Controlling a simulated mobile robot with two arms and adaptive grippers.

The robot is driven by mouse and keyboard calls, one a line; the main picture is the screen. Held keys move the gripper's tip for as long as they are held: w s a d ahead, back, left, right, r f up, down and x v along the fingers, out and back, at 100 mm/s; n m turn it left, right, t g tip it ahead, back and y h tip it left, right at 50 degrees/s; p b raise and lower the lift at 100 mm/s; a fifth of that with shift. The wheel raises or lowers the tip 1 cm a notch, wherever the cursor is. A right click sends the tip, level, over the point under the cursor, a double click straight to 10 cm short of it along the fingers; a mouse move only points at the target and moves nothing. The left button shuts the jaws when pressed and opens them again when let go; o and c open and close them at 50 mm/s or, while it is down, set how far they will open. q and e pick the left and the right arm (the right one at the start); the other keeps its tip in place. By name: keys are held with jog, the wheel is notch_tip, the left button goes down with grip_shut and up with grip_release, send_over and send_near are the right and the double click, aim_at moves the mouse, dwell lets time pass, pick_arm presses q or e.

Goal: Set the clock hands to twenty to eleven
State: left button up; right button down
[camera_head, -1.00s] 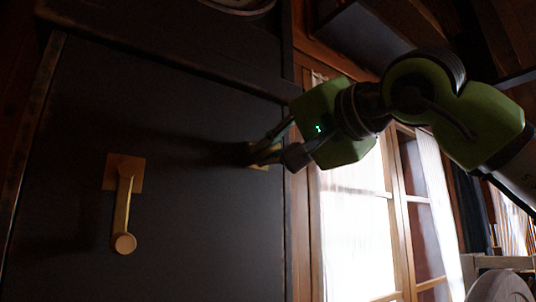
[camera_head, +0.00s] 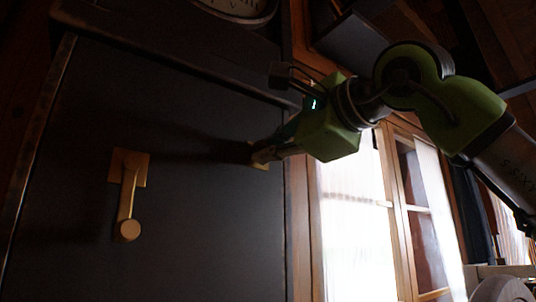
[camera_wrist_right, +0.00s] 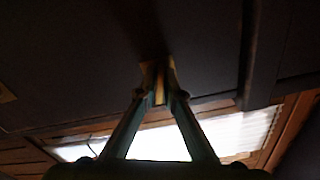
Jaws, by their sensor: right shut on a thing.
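A round clock (camera_head: 236,10) shows only its lower rim and part of its pale dial at the top edge of the head view. Its hands cannot be made out. My right gripper (camera_head: 262,154) is at the right side of a dark cabinet front. It is shut on a small brass handle (camera_head: 254,148), mostly hidden by the fingers. In the wrist view my right gripper's fingers (camera_wrist_right: 159,85) converge on this brass handle (camera_wrist_right: 159,72). My left gripper is not in view.
A second brass handle (camera_head: 127,205) on a square plate hangs down on the left of the dark cabinet front (camera_head: 200,230). A bright window (camera_head: 350,240) with a wooden frame stands right of the cabinet. A pale round thing (camera_head: 503,290) is at the lower right.

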jog(key=m+b, duration=0.1)
jog(key=m, duration=0.2)
jog(key=shift+f+m, duration=0.1)
jog(key=shift+m, duration=0.2)
jog(key=shift+m+b, duration=0.45)
jog(key=shift+m, duration=1.45)
jog(key=c, duration=2.2)
grip_release()
jog(key=shift+d, duration=0.1)
